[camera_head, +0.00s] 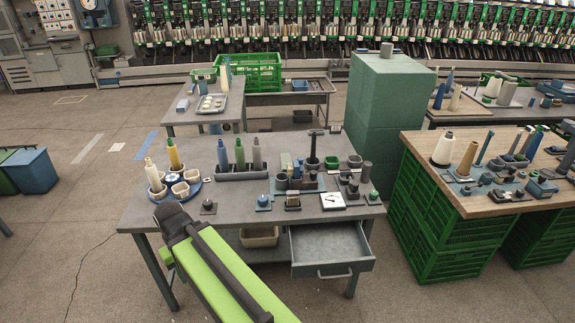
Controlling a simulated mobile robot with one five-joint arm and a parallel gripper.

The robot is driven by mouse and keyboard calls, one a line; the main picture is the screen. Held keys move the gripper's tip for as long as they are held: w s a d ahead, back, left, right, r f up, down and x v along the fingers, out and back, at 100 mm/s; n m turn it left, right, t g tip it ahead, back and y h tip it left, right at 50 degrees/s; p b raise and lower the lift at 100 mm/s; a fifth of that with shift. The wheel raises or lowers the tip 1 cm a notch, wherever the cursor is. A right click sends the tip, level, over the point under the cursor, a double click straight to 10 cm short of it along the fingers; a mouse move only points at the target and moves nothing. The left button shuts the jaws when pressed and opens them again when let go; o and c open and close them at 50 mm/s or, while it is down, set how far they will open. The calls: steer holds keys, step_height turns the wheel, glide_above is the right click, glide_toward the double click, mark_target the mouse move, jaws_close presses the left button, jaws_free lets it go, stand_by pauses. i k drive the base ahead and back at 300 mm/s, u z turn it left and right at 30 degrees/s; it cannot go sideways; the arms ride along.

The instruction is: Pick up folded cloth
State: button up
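I cannot clearly pick out the folded cloth. A small pale blue-grey flat item (183,105) lies at the left edge of the back table and could be it, but it is too small to be sure. My bright green and black arm crosses the lower middle of the view, in front of the near grey table (225,209). My gripper's fingers do not show. The arm hides part of the table's front left edge.
The near table holds a blue round tray (154,196) with cones, a grey rack (240,172) of bobbins and small tools. Its drawer (331,249) is open. A green cabinet (385,115) and a wooden-topped table (425,145) stand right. Floor at left is mostly clear.

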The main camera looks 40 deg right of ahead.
mark_target(285, 158)
steer(key=u, duration=0.05)
steer(key=i, duration=0.9)
